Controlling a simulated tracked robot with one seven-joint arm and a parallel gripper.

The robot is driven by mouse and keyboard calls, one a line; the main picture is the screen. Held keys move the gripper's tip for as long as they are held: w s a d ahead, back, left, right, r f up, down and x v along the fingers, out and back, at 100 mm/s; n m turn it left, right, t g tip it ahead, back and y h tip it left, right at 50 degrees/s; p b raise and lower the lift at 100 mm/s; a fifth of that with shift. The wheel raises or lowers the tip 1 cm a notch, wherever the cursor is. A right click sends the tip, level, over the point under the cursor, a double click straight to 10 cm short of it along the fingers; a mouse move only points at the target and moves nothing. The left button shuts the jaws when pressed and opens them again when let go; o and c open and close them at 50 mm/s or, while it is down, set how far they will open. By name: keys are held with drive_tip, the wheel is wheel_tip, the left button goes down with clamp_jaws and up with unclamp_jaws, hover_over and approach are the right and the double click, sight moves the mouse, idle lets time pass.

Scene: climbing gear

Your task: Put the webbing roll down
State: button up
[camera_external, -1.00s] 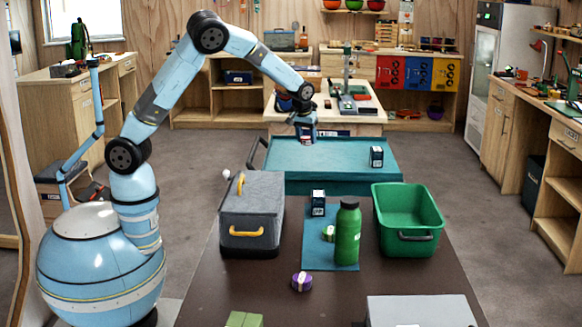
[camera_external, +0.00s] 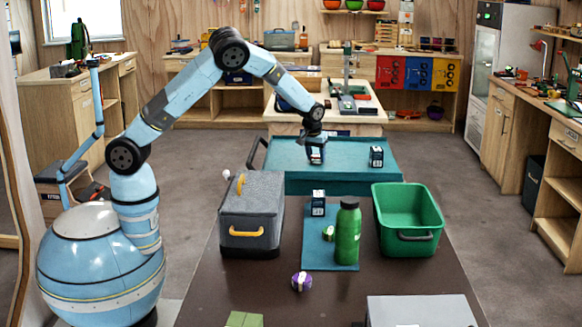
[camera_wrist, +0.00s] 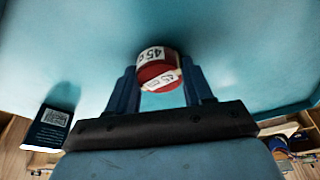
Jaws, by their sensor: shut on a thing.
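In the wrist view, my gripper (camera_wrist: 160,85) is shut on the webbing roll (camera_wrist: 157,84), a red roll with a white label reading 45. In the external view, my gripper (camera_external: 316,157) points down over the teal top of the cart (camera_external: 290,155), left of a small dark box. The roll is too small and too covered by the fingers to make out there. I cannot tell whether it touches the cart top.
The dark box (camera_external: 376,156) stands on the cart; the surface around my gripper is clear. On the nearer brown table are a grey case (camera_external: 240,215), green bottle (camera_external: 347,235), green bin (camera_external: 407,215), another small dark box (camera_external: 318,203) and purple roll (camera_external: 302,281).

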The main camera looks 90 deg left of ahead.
drive_tip(key=shift+f, duration=0.1)
drive_tip(key=o, duration=1)
drive_tip(key=shift+o, duration=0.2)
drive_tip(key=v, duration=1.2)
drive_tip(key=shift+r, duration=0.25)
